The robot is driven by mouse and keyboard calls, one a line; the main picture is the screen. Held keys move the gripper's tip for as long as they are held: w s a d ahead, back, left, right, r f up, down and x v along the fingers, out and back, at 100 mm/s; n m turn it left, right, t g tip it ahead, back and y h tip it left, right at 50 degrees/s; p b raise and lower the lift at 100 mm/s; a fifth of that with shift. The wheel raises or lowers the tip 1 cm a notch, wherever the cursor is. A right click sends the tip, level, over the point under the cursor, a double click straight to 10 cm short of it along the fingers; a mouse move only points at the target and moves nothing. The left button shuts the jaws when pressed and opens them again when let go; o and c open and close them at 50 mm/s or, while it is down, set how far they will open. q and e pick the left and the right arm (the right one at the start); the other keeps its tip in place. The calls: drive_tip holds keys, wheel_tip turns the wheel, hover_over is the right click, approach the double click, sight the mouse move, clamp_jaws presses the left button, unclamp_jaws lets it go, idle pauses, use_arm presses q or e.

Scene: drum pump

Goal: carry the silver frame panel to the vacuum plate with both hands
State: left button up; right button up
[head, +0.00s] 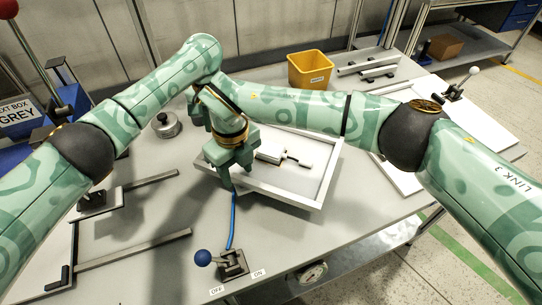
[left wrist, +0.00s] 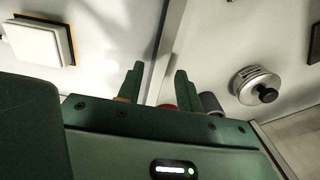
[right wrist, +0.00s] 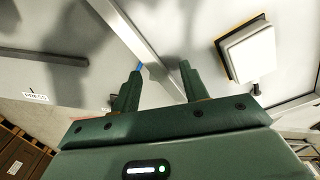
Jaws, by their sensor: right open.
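The silver frame panel (head: 331,172) lies on the grey table, a shallow rectangular frame with a pale inside. A white block with a handle (head: 275,155) is inside its outline. My right gripper (head: 236,177) is open over its front-left part. In the right wrist view the frame's rim (right wrist: 140,40) runs between the open fingers (right wrist: 161,66). My left gripper (left wrist: 159,67) is open, with a rim of the frame (left wrist: 171,35) between its fingers. In the head view the left gripper is mostly hidden behind my right wrist. I cannot tell which surface is the vacuum plate.
A blue-knobbed valve (head: 231,262) with OFF and ON labels stands at the front, with a blue hose (head: 233,220) running to the frame. A yellow bin (head: 310,70) stands behind. A white panel (head: 400,180) lies right.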

drive_tip(key=shift+r, duration=0.15)
use_arm(q)
wheel_tip(320, 180, up, 11)
drive_tip(key=shift+w, duration=0.15)
use_arm(e)
wheel_tip(320, 180, up, 12)
drive_tip(key=shift+w, duration=0.2)
use_arm(q)
drive_tip(key=shift+f, duration=0.1)
